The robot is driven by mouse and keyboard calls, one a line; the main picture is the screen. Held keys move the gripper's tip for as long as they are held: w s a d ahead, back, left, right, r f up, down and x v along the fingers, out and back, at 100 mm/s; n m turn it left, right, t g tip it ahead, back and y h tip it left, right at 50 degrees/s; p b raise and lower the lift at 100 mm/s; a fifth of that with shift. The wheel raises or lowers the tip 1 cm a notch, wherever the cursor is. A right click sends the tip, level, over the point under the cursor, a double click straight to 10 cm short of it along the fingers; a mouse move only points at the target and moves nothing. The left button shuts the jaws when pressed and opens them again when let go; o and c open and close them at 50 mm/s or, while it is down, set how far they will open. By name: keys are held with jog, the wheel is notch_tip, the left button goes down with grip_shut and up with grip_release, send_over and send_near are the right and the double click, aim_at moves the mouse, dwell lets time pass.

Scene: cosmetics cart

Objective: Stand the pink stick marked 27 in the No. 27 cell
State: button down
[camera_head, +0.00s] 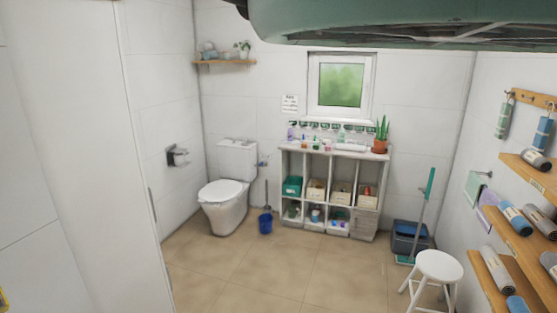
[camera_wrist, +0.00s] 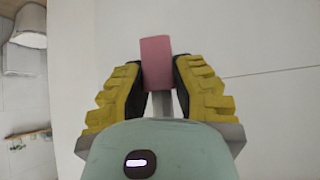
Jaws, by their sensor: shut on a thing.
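My gripper (camera_wrist: 158,85) shows in the wrist view with its two yellow, dark-padded fingers closed on a pink stick (camera_wrist: 157,62). The pink stick's upper part stands out beyond the fingertips, and its lower part is hidden between the pads. No number can be read on it from here. Behind it is a plain pale surface. In the head view neither the fingers nor the stick shows. The No. 27 cell cannot be made out in either view.
The head view shows a white shelf unit (camera_head: 333,150) with bins and bottles under a window. A toilet (camera_head: 226,195), blue bucket (camera_head: 265,223) and white stool (camera_head: 439,266) stand around. Wooden racks (camera_head: 512,235) with rolled towels are at right. The middle floor (camera_head: 265,270) is clear.

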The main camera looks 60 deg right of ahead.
notch_tip(320, 180, up, 22)
jog(key=p, duration=2)
jog(key=shift+r, duration=0.25)
